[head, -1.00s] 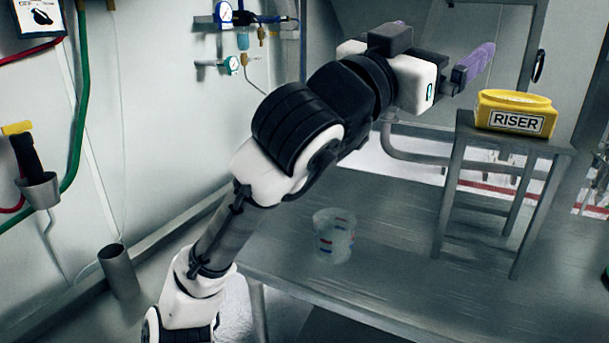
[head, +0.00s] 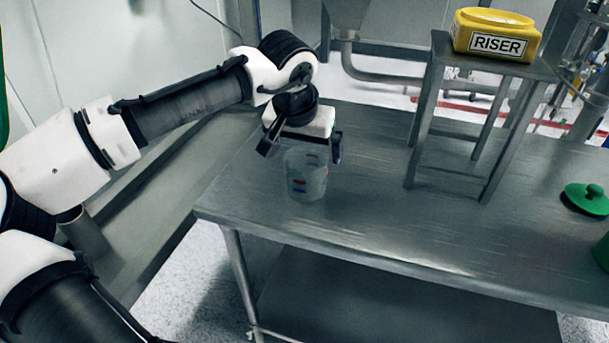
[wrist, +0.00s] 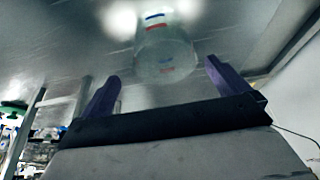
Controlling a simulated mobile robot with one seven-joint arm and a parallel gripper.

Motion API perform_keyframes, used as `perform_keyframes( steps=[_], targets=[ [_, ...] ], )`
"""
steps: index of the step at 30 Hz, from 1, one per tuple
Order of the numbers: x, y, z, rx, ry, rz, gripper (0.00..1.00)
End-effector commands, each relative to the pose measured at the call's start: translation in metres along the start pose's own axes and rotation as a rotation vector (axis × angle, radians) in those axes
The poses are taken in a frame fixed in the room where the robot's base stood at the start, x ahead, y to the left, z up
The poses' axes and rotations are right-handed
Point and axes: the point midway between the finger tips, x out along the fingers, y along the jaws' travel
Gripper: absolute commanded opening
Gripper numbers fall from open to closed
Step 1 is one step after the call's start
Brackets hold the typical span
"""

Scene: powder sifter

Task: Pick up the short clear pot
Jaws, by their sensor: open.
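The short clear pot (head: 306,177) stands upright on the metal table (head: 360,215), near its left end. It has small red and blue marks on its side. My gripper (head: 302,152) is open, with its fingers spread to either side above the pot's top. In the wrist view the pot (wrist: 165,52) shows beyond and between the two purple fingers (wrist: 160,84), with no finger visibly touching it. The head view does not show clearly how far the fingertips are from the rim.
A metal stand (head: 418,120) on the table carries a yellow container labelled RISER (head: 495,36). A green lid (head: 587,199) lies at the right. The table between pot and stand is clear. The wall (head: 130,50) is at the left.

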Motion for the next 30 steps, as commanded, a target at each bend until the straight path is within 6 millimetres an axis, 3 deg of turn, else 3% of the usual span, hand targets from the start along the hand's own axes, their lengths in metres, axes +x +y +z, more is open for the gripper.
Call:
perform_keyframes(
  steps=[21,30],
  targets=[
    [0.074,-0.005,-0.002,0.004,0.002,0.0,1.0],
    [0.077,-0.005,-0.002,0.003,0.003,0.001,0.97]
  ],
)
